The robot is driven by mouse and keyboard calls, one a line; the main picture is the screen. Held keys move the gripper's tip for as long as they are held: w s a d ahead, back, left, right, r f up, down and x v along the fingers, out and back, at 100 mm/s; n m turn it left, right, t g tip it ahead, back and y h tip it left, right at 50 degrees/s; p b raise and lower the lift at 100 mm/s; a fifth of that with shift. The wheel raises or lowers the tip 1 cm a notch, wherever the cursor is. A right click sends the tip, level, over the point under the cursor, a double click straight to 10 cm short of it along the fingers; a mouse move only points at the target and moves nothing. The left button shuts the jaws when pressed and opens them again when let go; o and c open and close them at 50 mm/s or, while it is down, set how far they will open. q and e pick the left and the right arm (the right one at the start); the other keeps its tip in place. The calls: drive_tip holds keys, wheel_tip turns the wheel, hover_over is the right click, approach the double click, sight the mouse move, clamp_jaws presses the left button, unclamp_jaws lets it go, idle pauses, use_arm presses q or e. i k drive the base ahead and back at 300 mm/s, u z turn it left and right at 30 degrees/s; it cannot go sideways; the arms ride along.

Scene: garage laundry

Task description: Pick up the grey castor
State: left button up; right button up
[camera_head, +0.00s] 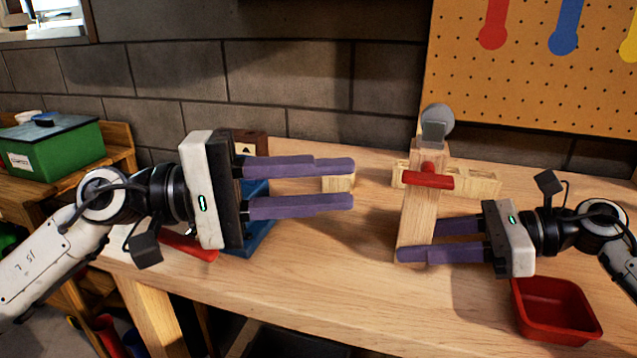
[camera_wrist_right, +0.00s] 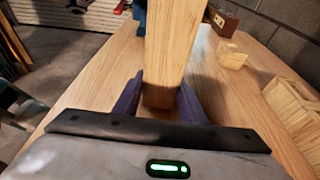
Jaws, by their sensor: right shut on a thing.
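The grey castor (camera_head: 437,118), a round grey wheel with a squarish grey block, sits at the top end of a wooden post (camera_head: 416,215) in the head view. A red bar (camera_head: 428,180) crosses the post below it. My right gripper (camera_head: 417,242) is shut on the lower part of the post, one purple finger on each side. The post also fills the middle of the right wrist view (camera_wrist_right: 172,50), where the castor is not seen. My left gripper (camera_head: 352,183) is open, its fingers apart and pointing right, left of the post. Neither gripper touches the castor.
A small wooden block (camera_head: 338,183) shows between my left fingers; I cannot tell its distance. A wooden holder (camera_head: 480,184) lies behind the post. A red tray (camera_head: 557,312) stands front right. A blue bin (camera_head: 258,222) is partly hidden behind my left gripper. A pegboard (camera_head: 530,85) rises behind.

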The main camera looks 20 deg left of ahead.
sight(437, 121)
drive_tip(key=k, duration=1)
